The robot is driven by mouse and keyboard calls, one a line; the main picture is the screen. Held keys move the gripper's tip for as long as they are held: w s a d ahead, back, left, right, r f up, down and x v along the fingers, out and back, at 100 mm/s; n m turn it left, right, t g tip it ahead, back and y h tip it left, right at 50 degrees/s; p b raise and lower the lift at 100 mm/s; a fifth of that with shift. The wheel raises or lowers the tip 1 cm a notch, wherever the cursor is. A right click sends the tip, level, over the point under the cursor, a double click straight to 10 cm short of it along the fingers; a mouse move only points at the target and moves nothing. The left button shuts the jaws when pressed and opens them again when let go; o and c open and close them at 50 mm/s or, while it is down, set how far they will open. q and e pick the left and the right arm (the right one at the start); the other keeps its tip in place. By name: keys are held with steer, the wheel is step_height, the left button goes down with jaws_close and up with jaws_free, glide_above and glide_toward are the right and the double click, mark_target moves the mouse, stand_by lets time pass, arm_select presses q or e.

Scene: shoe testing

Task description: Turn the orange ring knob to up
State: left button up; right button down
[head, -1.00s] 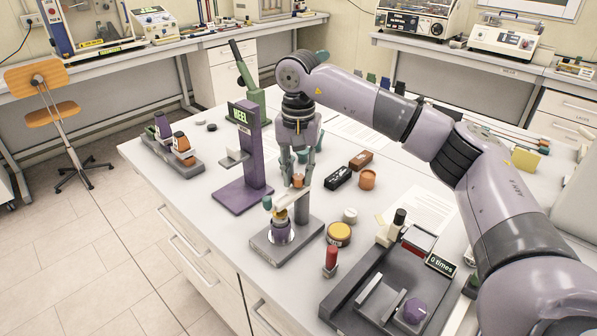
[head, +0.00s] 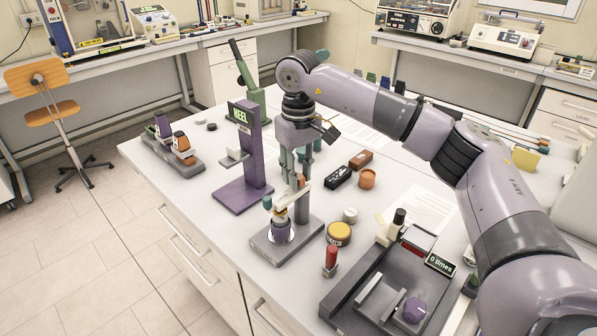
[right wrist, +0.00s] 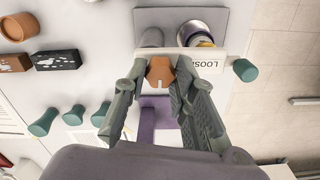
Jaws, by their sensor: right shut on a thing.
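The orange ring knob (right wrist: 160,72) sits on a white crossbar (right wrist: 215,60) marked "LOOSE" in the right wrist view. The bar belongs to a stand with a grey base (head: 262,247) and a grey post (head: 303,207), and has a teal end knob (right wrist: 245,70). My right gripper (right wrist: 161,80) is shut on the orange knob, one finger on each side. A pale line on the knob points toward the wrist. In the head view, the right gripper (head: 296,175) reaches down from above and mostly hides the knob. My left gripper is not in view.
A purple stand (head: 253,155) with a green display is close on the left. Orange and black blocks lie behind.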

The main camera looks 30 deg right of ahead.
steer(key=shift+r+n, duration=0.1)
steer(key=shift+n, duration=0.3)
steer(key=c, duration=1.3)
jaws_free()
step_height(320, 180, up, 12)
steer(key=shift+f, duration=0.1)
steer(key=shift+f, duration=0.1)
